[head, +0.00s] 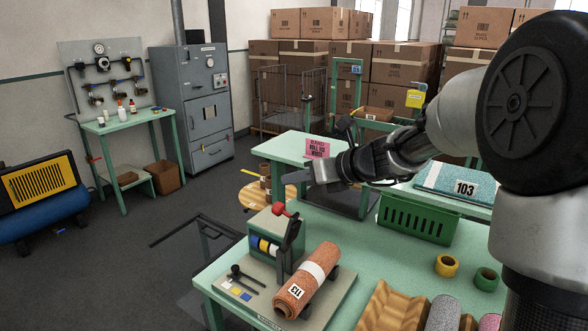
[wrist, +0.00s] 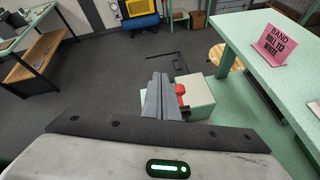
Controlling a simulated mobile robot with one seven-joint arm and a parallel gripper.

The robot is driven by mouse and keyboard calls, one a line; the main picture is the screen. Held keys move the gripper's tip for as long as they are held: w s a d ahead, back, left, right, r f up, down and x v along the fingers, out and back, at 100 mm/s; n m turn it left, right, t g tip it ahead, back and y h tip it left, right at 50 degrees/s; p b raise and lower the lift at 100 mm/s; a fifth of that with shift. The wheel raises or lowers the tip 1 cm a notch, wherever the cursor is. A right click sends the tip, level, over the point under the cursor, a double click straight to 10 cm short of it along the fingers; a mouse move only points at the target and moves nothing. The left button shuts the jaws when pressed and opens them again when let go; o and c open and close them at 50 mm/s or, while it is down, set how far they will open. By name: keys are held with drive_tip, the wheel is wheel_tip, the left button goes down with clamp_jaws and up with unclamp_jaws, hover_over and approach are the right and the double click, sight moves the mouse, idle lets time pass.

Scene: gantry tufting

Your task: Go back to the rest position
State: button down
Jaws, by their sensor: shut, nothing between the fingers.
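My gripper (head: 292,178) is held in the air above and behind the banding device, its fingers pointing left. It is shut and empty; the closed fingers show in the wrist view (wrist: 160,97). The device has a red-knobbed lever and blue, yellow and white spools. Its red knob (wrist: 180,90) shows just right of the fingers in the wrist view. A pink sign (head: 318,149) reads "BAND ROLL 113 WHITE" in the wrist view.
A green crate (head: 418,220) and a blue carpet piece labelled 103 (head: 462,181) lie at the right. Yellow tape (head: 446,266) and green tape (head: 486,279) sit on the front table. Floor at the left is mostly open, with a blue compressor (head: 40,198) at the edge.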

drive_tip(key=s+d+n+g+h, duration=0.2)
drive_tip(key=s+n+g+h, duration=0.15)
drive_tip(key=s+n, duration=1.3)
drive_tip(key=s+d+f+n+h, duration=0.1)
drive_tip(key=s+d+n+h, duration=0.2)
drive_tip(key=s+d+n, duration=0.2)
drive_tip(key=s+d+f+n+t+h, duration=0.1)
drive_tip(key=s+d+n+h, duration=0.2)
drive_tip(key=s+d+n, duration=0.3)
drive_tip(key=s+n, duration=0.1)
drive_tip(key=s, duration=0.4)
drive_tip(key=shift+d, duration=0.15)
